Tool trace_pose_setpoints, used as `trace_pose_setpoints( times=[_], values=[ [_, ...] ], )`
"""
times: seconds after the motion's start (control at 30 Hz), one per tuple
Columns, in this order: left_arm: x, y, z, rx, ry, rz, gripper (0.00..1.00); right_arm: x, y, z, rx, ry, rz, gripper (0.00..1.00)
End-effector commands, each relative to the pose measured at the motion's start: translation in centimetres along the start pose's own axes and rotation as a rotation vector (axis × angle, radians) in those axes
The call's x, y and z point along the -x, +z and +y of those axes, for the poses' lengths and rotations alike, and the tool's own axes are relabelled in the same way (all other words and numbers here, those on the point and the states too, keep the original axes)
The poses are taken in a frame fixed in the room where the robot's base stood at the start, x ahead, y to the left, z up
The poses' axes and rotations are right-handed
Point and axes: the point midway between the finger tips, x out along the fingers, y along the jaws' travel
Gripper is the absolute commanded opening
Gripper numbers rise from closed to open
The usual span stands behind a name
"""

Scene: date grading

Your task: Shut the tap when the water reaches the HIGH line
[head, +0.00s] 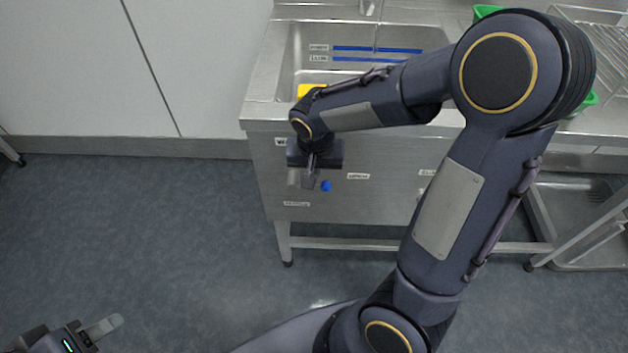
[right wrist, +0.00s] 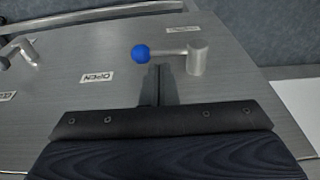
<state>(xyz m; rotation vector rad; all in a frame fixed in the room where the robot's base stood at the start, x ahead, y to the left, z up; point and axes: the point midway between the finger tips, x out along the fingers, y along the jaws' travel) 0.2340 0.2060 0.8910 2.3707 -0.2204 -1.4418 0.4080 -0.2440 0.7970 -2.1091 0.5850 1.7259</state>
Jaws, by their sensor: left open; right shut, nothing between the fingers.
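The sink basin (head: 290,70) has two blue lines on its back wall, an upper one (head: 350,48) and a lower one (head: 350,59); their labels are too small to read surely. A spout (head: 368,7) stands above, with a thin stream below it. The water level is unclear. A lever with a blue ball (right wrist: 141,54) and a metal pivot (right wrist: 197,58) is on the front panel, its ball end towards the OPEN label (right wrist: 97,77). My right gripper (head: 309,182) is shut and empty beside the lever. My left gripper (head: 103,328) is open, low at the left.
A yellow object (head: 312,90) is in the basin, partly hidden by my right arm. Another lever (right wrist: 22,50) shows at the left in the right wrist view. Green containers and a wire rack (head: 600,40) stand at the right. The floor at the left is clear.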

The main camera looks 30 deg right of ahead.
Motion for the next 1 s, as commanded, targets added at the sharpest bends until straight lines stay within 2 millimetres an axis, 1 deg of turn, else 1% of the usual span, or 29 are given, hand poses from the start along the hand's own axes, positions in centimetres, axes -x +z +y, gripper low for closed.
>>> trace_pose_setpoints(
  times=[0.03, 0.1, 0.2, 0.3, 0.4, 0.77, 1.0],
  values=[
    [-0.3, 0.1, -0.1, 0.0, 0.0, 0.0, 0.47, -1.2, 0.1, 0.1, -0.001, 0.004, -0.004, 0.0],
    [-0.4, 0.2, -0.2, 0.0, 0.0, 0.0, 0.47, -2.2, 0.1, 0.1, -0.001, 0.003, -0.004, 0.0],
    [-0.5, 0.3, -0.2, 0.0, 0.0, 0.0, 0.47, -3.3, 0.1, 0.0, -0.001, 0.002, -0.002, 0.0],
    [-0.6, 0.3, -0.3, 0.0, 0.0, 0.0, 0.47, -4.0, 0.0, 0.0, -0.001, 0.0, -0.001, 0.0],
    [-0.6, 0.3, -0.3, 0.0, 0.0, 0.0, 0.47, -4.2, 0.0, 0.0, -0.001, 0.0, 0.0, 0.0],
    [-0.6, 0.3, -0.3, 0.0, 0.0, 0.0, 0.47, -4.2, 0.0, 0.0, -0.001, -0.003, 0.0, 0.0],
    [-1.2, 0.6, -0.5, 0.0, 0.0, 0.0, 0.47, -4.6, 0.1, 0.2, -0.012, -0.049, 0.0, 0.0]
  ],
)
